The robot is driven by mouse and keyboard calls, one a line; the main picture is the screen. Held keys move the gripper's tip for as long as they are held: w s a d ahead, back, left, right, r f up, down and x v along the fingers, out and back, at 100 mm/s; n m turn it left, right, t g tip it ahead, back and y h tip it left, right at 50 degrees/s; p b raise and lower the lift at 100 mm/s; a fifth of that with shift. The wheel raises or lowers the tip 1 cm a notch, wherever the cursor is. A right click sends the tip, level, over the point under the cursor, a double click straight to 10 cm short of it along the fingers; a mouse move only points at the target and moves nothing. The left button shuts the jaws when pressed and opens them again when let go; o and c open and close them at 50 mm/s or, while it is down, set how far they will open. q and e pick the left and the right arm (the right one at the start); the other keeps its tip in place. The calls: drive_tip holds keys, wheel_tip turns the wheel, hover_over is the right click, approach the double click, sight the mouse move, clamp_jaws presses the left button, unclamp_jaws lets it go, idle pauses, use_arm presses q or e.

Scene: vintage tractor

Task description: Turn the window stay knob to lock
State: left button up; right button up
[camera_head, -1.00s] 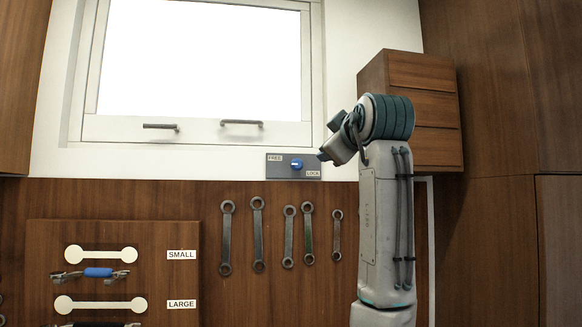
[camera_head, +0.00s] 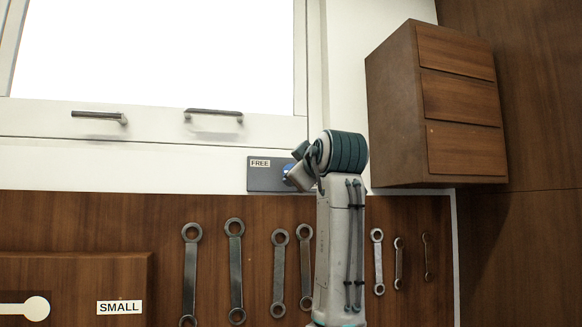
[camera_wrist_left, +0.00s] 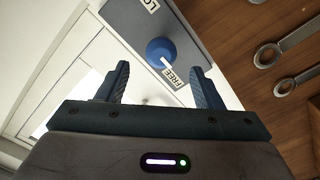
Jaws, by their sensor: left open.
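The blue window stay knob (camera_wrist_left: 160,50) sits on a grey plate (camera_wrist_left: 190,22) under the window. Its white pointer is turned toward the FREE label (camera_wrist_left: 174,76); part of the LOCK label (camera_wrist_left: 150,4) shows at the top edge. In the head view the plate (camera_head: 264,183) is partly covered by my left arm, and only a sliver of blue knob (camera_head: 287,170) shows. My left gripper (camera_wrist_left: 160,68) is open, its fingers on either side of the knob's line and short of it; I see no contact. It also shows in the head view (camera_head: 292,177). My right gripper is not in view.
The window frame with two handles (camera_head: 213,113) is above the plate. A wooden drawer cabinet (camera_head: 460,100) juts out at the right of my arm. Several wrenches (camera_head: 235,270) hang on the panel below.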

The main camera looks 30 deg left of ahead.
use_arm(q)
drive_tip(key=p+x, duration=0.3)
drive_tip(key=x, duration=0.4)
drive_tip(key=shift+s, duration=0.1)
drive_tip(key=shift+w+a+f+p, duration=0.1)
drive_tip(key=shift+w+a+p, duration=0.2)
drive_tip(key=shift+w, duration=0.05)
drive_tip(key=shift+s+d, duration=0.1)
drive_tip(key=c, duration=1)
